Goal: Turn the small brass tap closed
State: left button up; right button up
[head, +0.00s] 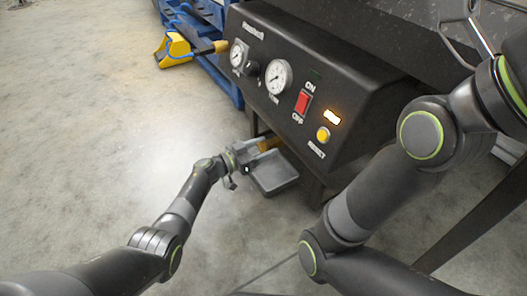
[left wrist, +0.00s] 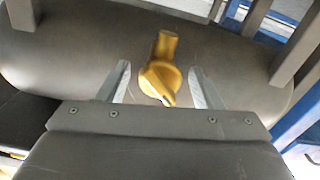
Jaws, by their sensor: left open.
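The small brass tap (left wrist: 165,48) shows in the left wrist view, against a dark rounded surface. It has a narrow stem and a wider rounded part nearer my gripper. In the head view a bit of the brass tap (head: 267,143) shows below the control panel, partly hidden by my gripper. My left gripper (left wrist: 160,72) is open, with one finger on each side of the tap and visible gaps between. In the head view my left gripper (head: 246,157) is low by the machine's front. My right arm shows at the right, but its gripper does not.
A grey tray (head: 274,185) sits below the tap. The black control panel (head: 255,94) above has gauges, a red switch (head: 302,103) and a yellow button (head: 323,135). A yellow-and-black object (head: 173,50) and blue frame (head: 228,90) stand behind. Floor at left is clear.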

pick_arm(q)
jog(key=shift+d, duration=0.1)
jog(key=c, duration=1)
jog(key=shift+r+m+p, duration=0.1)
jog(key=shift+m+p, duration=0.35)
jog(key=shift+m, duration=2.35)
jog(key=o, duration=1)
jog(key=shift+p, duration=0.3)
